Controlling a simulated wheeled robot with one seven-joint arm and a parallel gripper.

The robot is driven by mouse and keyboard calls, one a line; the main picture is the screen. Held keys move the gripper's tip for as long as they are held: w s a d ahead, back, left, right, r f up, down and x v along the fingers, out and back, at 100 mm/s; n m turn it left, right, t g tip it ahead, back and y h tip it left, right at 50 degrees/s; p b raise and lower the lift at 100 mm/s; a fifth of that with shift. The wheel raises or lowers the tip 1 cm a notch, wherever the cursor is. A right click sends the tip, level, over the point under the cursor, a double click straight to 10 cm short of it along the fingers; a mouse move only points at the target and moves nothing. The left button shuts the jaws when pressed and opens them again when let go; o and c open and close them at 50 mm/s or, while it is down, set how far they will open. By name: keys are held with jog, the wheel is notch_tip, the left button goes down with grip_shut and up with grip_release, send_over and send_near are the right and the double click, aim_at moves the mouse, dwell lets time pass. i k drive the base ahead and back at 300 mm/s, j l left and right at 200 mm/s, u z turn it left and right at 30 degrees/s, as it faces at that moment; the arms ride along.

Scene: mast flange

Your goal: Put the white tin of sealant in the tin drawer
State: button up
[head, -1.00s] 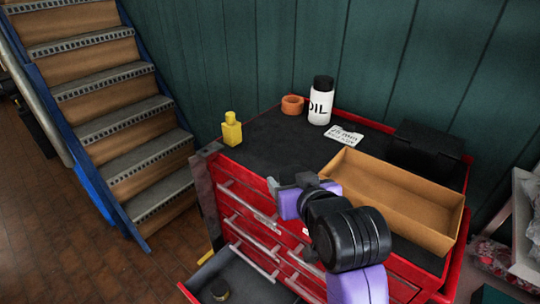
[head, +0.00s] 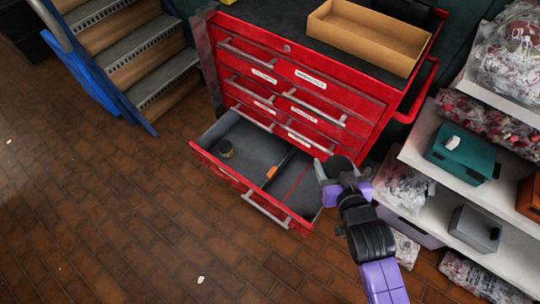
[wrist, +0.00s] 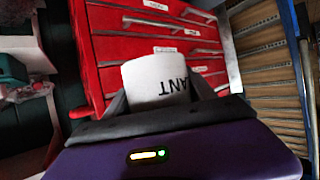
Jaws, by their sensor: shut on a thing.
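In the head view my gripper (head: 342,172) is at the right end of the open drawer (head: 262,203), near the chest's front; I cannot make out the white tin there. The drawer is the low one pulled out of the red chest. A divider splits it.
The red chest (head: 300,75) has several shut drawers with labels too small to read. A cardboard tray (head: 365,40) sits on top. White shelves (head: 420,165) with bags and a teal box (head: 465,155) stand close at right.

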aim_at(254, 133)
jog(key=i+j+u, duration=0.1)
jog(key=u, duration=0.35)
jog(key=i+u, duration=0.25)
jog(key=u, duration=0.2)
jog(key=i+j, duration=0.1)
jog(key=i, duration=1.6)
jog(key=l+z, duration=0.05)
jog(key=l, duration=0.05)
